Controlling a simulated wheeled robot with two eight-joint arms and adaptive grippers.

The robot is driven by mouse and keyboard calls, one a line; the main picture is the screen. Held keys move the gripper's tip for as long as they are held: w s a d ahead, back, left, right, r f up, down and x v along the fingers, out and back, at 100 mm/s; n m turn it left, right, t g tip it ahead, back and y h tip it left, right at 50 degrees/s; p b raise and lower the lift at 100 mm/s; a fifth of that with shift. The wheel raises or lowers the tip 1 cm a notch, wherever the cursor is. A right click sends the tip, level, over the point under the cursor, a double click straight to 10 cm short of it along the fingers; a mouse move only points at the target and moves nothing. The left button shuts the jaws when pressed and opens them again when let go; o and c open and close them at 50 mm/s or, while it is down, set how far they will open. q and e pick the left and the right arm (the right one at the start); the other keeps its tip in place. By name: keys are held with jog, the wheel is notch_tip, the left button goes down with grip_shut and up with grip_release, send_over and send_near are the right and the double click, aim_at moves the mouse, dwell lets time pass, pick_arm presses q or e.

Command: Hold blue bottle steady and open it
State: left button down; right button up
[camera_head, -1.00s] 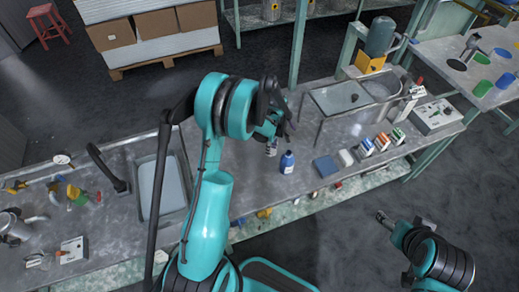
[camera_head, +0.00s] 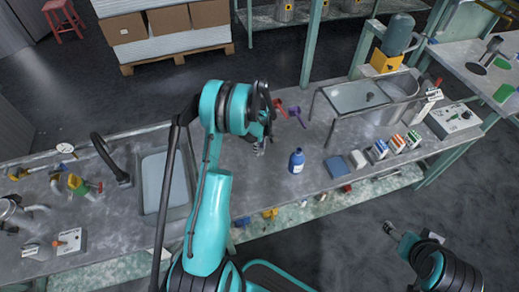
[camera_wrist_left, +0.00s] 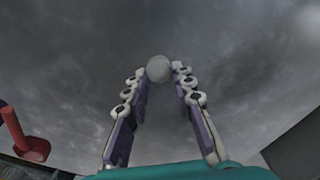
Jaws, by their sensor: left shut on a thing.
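The blue bottle (camera_head: 297,161) stands upright on the grey workbench (camera_head: 225,168), a little right of my left gripper (camera_head: 262,142) and apart from it. My left gripper is held over the bench, mostly hidden behind its own wrist in the head view. In the left wrist view my left gripper (camera_wrist_left: 159,75) is shut on a round, pale grey thing (camera_wrist_left: 159,68) between its fingertips. I cannot tell what that thing is. My right gripper (camera_head: 391,230) is low at the right, off the bench's front edge and far from the bottle; its fingers are too small to judge.
Red (camera_head: 280,108) and purple (camera_head: 297,114) things lie behind the bottle. A blue block (camera_head: 337,166) and several small boxes (camera_head: 397,144) stand to its right. A sink (camera_head: 164,183) is left of my left arm. A raised metal stand (camera_head: 357,96) is at the back right.

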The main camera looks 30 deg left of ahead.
pick_arm(q)
jog(key=shift+r, duration=0.1)
jog(key=shift+f, duration=0.2)
jog(key=c, duration=1.3)
grip_release()
jog(key=shift+r, duration=0.1)
